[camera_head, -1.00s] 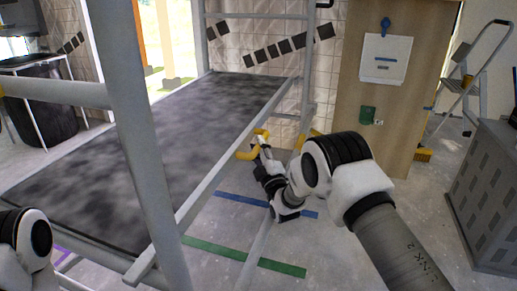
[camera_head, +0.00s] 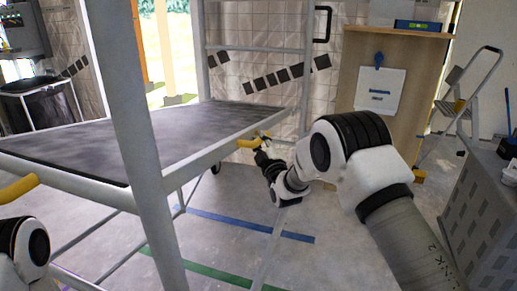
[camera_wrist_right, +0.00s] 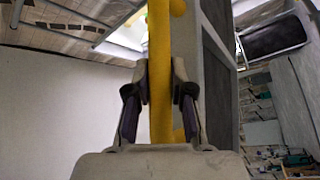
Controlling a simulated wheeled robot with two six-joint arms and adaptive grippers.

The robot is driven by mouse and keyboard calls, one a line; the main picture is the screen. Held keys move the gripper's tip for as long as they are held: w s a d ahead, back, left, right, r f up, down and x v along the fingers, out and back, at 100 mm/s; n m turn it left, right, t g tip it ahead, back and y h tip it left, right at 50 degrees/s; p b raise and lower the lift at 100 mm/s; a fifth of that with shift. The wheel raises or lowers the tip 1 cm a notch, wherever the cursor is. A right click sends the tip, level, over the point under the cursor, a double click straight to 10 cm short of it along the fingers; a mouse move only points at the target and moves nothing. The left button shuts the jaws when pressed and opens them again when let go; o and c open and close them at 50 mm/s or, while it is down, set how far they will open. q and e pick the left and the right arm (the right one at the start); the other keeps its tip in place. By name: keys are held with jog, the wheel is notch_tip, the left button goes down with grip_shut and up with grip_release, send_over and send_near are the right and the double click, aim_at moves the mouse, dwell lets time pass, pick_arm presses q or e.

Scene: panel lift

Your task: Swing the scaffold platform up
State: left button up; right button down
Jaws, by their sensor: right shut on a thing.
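The scaffold platform (camera_head: 150,140) is a dark mottled panel in a grey frame, across the left and middle of the head view. It looks close to level. A yellow handle (camera_head: 247,143) sits on its right edge, and my right gripper (camera_head: 262,141) is at that handle. In the right wrist view the yellow handle (camera_wrist_right: 160,70) runs upright between the fingers of my right gripper (camera_wrist_right: 160,100), which is shut on it. Another yellow handle (camera_head: 18,188) shows at the platform's near left. My left arm shows at the lower left; its gripper is out of view.
A grey scaffold post (camera_head: 140,130) stands close in front. A wooden cabinet (camera_head: 405,110) stands behind on the right. A grey box (camera_head: 490,200) and a stepladder (camera_head: 465,95) are at the far right. Blue and green tape lines mark the floor, which is clear under the platform.

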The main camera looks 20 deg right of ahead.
jog(key=shift+w+d+r, duration=0.1)
jog(key=shift+r, duration=0.45)
jog(key=shift+f, duration=0.15)
jog(key=c, duration=1)
grip_release()
jog(key=shift+f, duration=0.1)
jog(key=v, duration=1.2)
